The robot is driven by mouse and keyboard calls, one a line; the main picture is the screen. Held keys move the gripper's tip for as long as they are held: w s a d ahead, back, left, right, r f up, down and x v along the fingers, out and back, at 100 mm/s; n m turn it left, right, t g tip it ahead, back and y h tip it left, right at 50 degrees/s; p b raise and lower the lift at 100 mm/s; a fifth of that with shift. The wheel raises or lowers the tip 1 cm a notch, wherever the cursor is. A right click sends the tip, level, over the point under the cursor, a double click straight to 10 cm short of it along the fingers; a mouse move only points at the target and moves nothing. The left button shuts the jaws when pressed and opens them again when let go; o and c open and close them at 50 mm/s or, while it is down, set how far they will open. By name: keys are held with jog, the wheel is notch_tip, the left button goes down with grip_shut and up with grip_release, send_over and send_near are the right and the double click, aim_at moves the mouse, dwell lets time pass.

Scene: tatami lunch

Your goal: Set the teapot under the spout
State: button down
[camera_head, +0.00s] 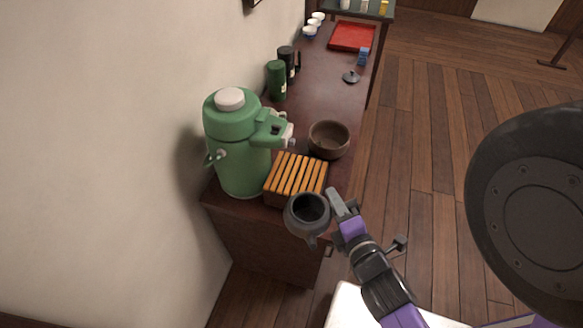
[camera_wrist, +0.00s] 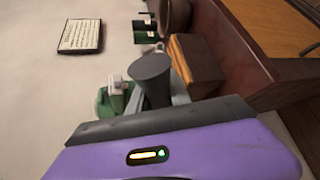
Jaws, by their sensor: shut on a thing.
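The dark grey teapot (camera_head: 296,222) is lidless, with its dark inside showing. It is held in the air in front of the slatted wooden stand (camera_head: 283,194), near the cabinet's front edge. My gripper (camera_head: 339,204) is at the teapot's right and shut on its side handle. In the wrist view the dark round handle end (camera_wrist: 152,68) stands up from my gripper. The green dispenser (camera_head: 245,165) stands at the left by the wall. Its spout (camera_head: 289,136) points right, behind the teapot and above the stand's far side. The dispenser shows partly in the wrist view (camera_wrist: 112,101).
A brown bowl (camera_head: 329,140) stands behind the stand. Green and black canisters (camera_head: 277,82) are by the wall. A small dark lid (camera_head: 350,77), a blue box (camera_head: 363,57) and a red tray (camera_head: 352,37) lie farther back.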

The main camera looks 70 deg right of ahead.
jog(key=w+d+p, duration=0.1)
jog(key=w+d, duration=0.2)
jog(key=d, duration=0.1)
jog(key=w+d+p, duration=0.2)
jog(key=w+d, duration=0.1)
jog(key=d, duration=0.2)
jog(key=w+d+p, duration=0.1)
jog(key=w+d, duration=0.3)
jog(key=d, duration=0.1)
jog(key=shift+d+r+p, duration=0.25)
jog(key=shift+r+p, duration=0.1)
jog(key=shift+r, duration=0.05)
jog(key=shift+d+f, duration=0.1)
jog(key=shift+f, duration=1.7)
jog(key=shift+f, duration=0.2)
jog(key=c, duration=1.5)
grip_release()
